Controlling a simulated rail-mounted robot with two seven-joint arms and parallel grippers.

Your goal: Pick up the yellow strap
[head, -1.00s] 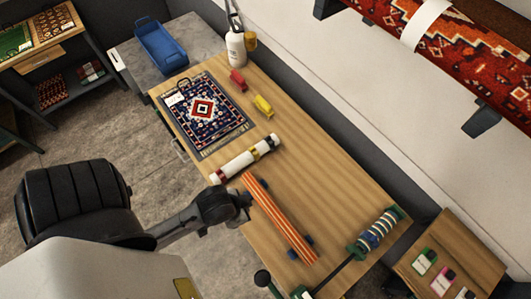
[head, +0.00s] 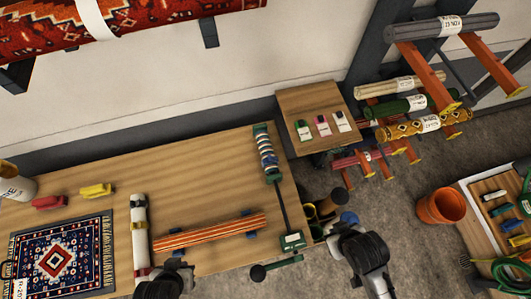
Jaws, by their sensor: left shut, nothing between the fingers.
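A small yellow bundle (head: 96,190), which looks like the yellow strap, lies on the wooden table at left, beside a similar red bundle (head: 49,202). My left gripper (head: 178,266) is at the table's front edge, below and right of the yellow bundle and well apart from it. It is shut and empty, seen from above. My right arm (head: 362,255) shows past the table's right end; its fingers cannot be made out.
A patterned rug (head: 62,258), a white roll (head: 140,240) and an orange striped roll (head: 210,232) lie on the table (head: 200,170). A green-ended strap winder (head: 266,150) stands at right. Beyond are a side table (head: 300,98), roll rack and orange bucket (head: 440,206).

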